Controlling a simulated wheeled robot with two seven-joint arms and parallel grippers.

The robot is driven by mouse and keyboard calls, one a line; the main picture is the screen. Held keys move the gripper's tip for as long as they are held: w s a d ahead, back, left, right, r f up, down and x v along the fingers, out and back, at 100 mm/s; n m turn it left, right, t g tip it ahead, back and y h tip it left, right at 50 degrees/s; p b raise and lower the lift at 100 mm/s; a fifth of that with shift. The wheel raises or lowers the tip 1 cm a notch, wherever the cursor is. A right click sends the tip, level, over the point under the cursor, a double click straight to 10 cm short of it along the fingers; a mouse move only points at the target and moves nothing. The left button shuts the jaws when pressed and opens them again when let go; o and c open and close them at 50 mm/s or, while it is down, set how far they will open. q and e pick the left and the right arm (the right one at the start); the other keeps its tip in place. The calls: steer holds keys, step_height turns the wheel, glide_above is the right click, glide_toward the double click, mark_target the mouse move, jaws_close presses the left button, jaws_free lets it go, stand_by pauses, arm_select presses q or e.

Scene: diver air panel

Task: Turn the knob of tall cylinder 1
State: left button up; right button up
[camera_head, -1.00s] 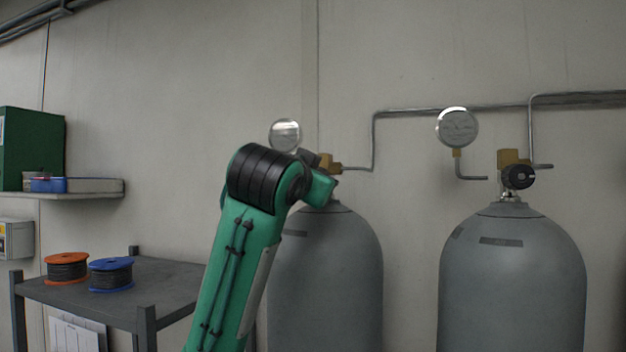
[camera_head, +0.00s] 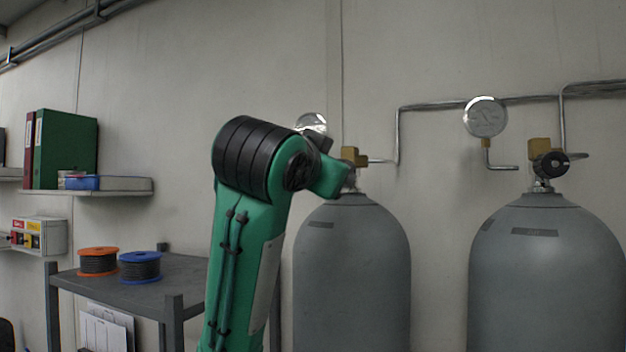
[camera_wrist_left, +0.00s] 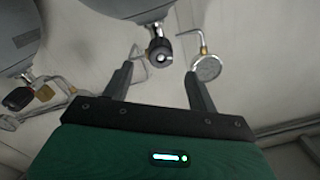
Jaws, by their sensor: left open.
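Two tall grey cylinders stand against the wall in the head view, a left one (camera_head: 352,270) and a right one (camera_head: 545,270); no number is readable on them. The right cylinder's black round knob (camera_head: 550,164) faces me beside a brass valve (camera_head: 540,148). My left arm covers the left cylinder's knob in the head view. In the left wrist view, a dark knob with a light centre (camera_wrist_left: 160,54) shows just beyond and between the fingertips of my left gripper (camera_wrist_left: 159,72), which is open and empty. My right gripper is out of view.
A round gauge (camera_head: 485,117) and wall pipes (camera_head: 440,106) are near the valves. Another gauge (camera_head: 312,123) is partly behind my arm. A grey table (camera_head: 180,275) with orange (camera_head: 98,262) and blue (camera_head: 140,267) spools stands at the left, below a shelf (camera_head: 85,190) with binders.

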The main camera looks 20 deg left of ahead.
arm_select(q)
steer(key=s+b, duration=0.1)
steer(key=s, duration=0.5)
